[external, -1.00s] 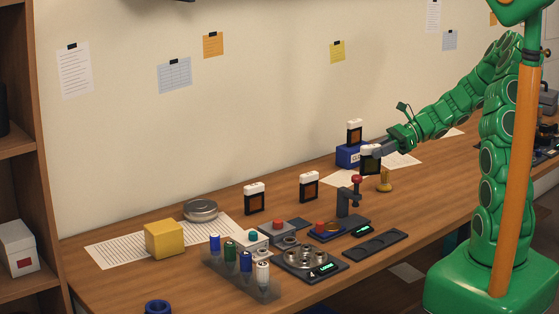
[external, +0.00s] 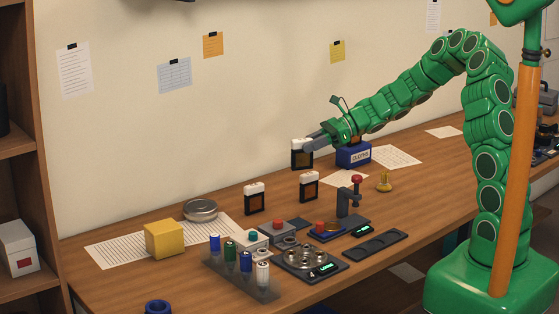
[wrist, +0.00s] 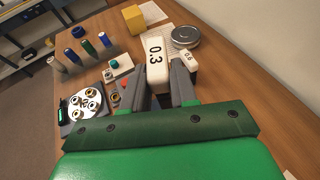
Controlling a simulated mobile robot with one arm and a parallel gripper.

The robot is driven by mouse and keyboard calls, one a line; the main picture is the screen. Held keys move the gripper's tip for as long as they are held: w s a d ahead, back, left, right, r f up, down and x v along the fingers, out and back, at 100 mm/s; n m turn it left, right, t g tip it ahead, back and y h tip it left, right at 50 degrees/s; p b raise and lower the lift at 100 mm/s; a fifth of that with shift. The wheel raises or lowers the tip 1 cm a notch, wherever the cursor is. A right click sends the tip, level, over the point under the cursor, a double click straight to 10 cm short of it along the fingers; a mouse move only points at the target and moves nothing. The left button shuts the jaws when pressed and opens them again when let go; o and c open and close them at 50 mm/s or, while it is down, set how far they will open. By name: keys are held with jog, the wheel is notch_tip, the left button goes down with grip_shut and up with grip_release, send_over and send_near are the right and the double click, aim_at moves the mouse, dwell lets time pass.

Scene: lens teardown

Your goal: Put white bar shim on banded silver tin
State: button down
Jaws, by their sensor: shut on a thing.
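My gripper (external: 314,145) is shut on a white bar shim (external: 300,146) and holds it in the air above the bench, near the wall. The held piece has a white top and a dark lower part. In the wrist view its white face (wrist: 157,48) reads 0.3 between my fingers (wrist: 157,75). The banded silver tin (external: 200,209) is round with a flat lid and stands on a printed sheet, to the left of and lower than my gripper. In the wrist view the tin (wrist: 186,36) is beyond the held shim, with nothing seen on it.
Two similar white-topped pieces (external: 255,198) (external: 309,186) stand between my gripper and the tin. A blue box (external: 353,155) is below my wrist. A yellow block (external: 164,239) is left of the tin. Batteries, a round metal tray (external: 306,258) and a small clamp (external: 349,199) are nearer the front.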

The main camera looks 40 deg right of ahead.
jog(key=w+a+r, duration=0.1)
jog(key=w+a, duration=0.2)
jog(key=a, duration=0.6)
jog(key=w+a+r, duration=0.1)
jog(key=w+a, duration=0.1)
jog(key=a, duration=0.7)
send_over(208, 204)
jog(key=shift+f, duration=5.05)
jog(key=shift+s+a+f, duration=0.1)
jog(key=shift+s+f, duration=0.05)
jog(key=shift+f, duration=1.2)
jog(key=shift+f, duration=0.1)
jog(key=c, duration=0.9)
grip_release()
jog(key=v, duration=1.2)
